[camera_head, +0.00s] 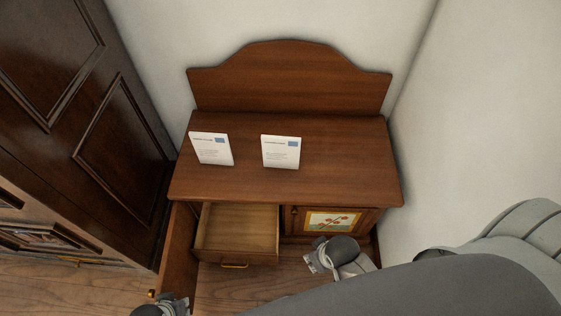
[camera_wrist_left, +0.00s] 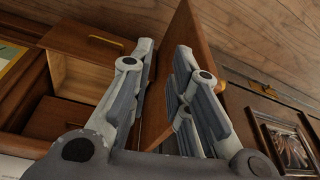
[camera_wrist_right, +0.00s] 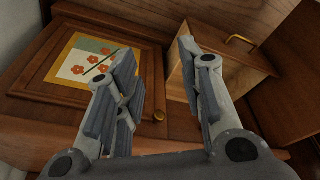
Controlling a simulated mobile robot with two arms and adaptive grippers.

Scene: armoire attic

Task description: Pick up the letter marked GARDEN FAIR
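Two white letters, each with a blue stamp, stand on top of the wooden cabinet (camera_head: 340,180): a left letter (camera_head: 212,149) and a right letter (camera_head: 281,152). Their print is too small to read, so I cannot tell which is marked GARDEN FAIR. My right gripper (camera_head: 314,258) is in front of the cabinet, below the top and apart from both letters; in the right wrist view it (camera_wrist_right: 157,55) is open and empty. My left gripper (camera_wrist_left: 164,50) is low at the front left, fingers apart, with the open door's panel showing between them; contact is unclear.
An open, empty drawer (camera_head: 238,228) juts out of the cabinet front. A swung-out door (camera_head: 178,250) stands left of it. A shut door with a flower picture (camera_head: 331,221) is on the right. Dark armoire doors (camera_head: 90,110) stand at left, a wall (camera_head: 480,130) at right.

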